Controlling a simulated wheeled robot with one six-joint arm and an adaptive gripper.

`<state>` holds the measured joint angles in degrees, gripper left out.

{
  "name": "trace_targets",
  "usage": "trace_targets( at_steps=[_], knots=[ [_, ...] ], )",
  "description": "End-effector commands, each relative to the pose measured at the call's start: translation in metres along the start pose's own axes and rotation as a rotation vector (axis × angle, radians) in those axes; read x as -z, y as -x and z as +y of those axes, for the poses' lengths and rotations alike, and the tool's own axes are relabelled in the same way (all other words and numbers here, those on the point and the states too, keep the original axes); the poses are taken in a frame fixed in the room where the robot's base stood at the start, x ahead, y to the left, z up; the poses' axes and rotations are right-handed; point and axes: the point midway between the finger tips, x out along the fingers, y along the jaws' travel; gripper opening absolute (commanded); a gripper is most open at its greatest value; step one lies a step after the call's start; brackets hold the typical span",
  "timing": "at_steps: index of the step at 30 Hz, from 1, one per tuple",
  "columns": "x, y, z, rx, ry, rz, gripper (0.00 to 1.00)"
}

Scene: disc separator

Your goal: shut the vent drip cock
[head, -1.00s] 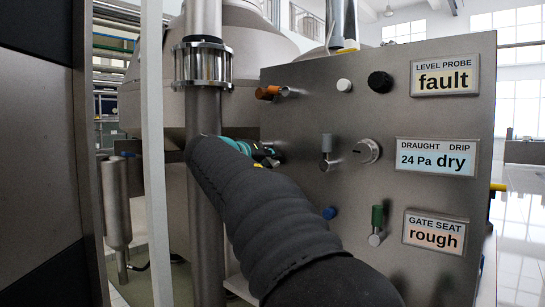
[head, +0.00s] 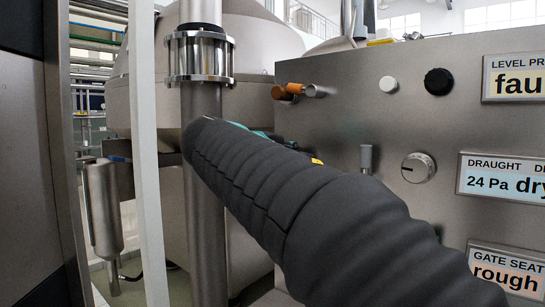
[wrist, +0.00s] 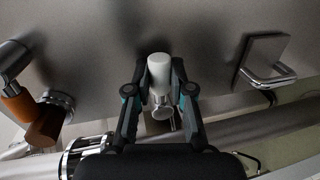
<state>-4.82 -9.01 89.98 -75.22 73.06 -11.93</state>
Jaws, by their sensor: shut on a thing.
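In the wrist view my gripper (wrist: 159,84) has its two dark fingers closed on either side of a pale grey, rounded handle (wrist: 160,64). A bright metal stem or fitting (wrist: 162,107) shows just below the handle, between the fingers. No label is visible on this handle, so I cannot tell from a marking that it is the vent drip cock. In the head view my dark sleeved arm hides the gripper and the held handle. Only bits of teal (head: 262,133) show past the arm, by the panel's left edge.
An orange handle (wrist: 35,118) is left of my gripper, a metal bracket (wrist: 265,62) right. In the head view the panel (head: 330,110) carries an orange lever (head: 284,93), a grey lever (head: 366,158), knobs and labels reading "fau", "24 Pa dry", "rough". A steel pipe (head: 202,110) stands close left.

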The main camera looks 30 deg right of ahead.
Motion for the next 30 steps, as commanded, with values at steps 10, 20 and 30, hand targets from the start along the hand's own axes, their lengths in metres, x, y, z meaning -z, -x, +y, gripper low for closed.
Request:
trace_targets(
  at_steps=[10, 20, 30],
  knots=[
    [-0.002, 0.0057, 0.0007, 0.0, 0.04, 0.004, 0.0],
    [-0.0023, 0.0051, 0.0012, -0.001, 0.039, 0.002, 0.37],
    [-0.0027, 0.0054, 0.001, 0.0, 0.038, 0.001, 0.47]
  ],
)
